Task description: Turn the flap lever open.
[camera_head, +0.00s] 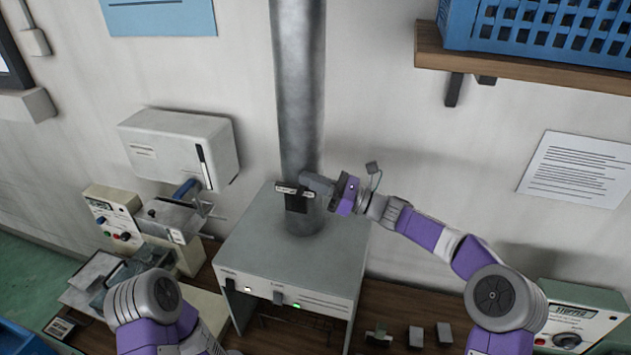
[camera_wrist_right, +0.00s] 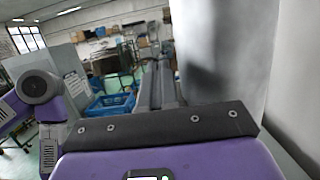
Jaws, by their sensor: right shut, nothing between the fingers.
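A grey metal duct pipe (camera_head: 298,90) rises from the top of a grey cabinet. A dark plate with a small pale label (camera_head: 293,190) sits low on the pipe's front. My right gripper (camera_head: 312,185) is shut and empty at this plate, its fingers pointing left across the pipe. I cannot tell a separate flap lever from the fingers and the dark plate, nor whether they touch. In the right wrist view the shut fingers (camera_wrist_right: 160,85) lie just left of the pipe (camera_wrist_right: 225,60). My left arm shows at the bottom left, but its gripper is out of view.
The grey cabinet (camera_head: 292,250) stands below the pipe, with switches and a green light on its front. A white wall box (camera_head: 175,150) and a control box (camera_head: 110,222) are at left. A shelf (camera_head: 520,65) with a blue crate (camera_head: 540,25) hangs upper right.

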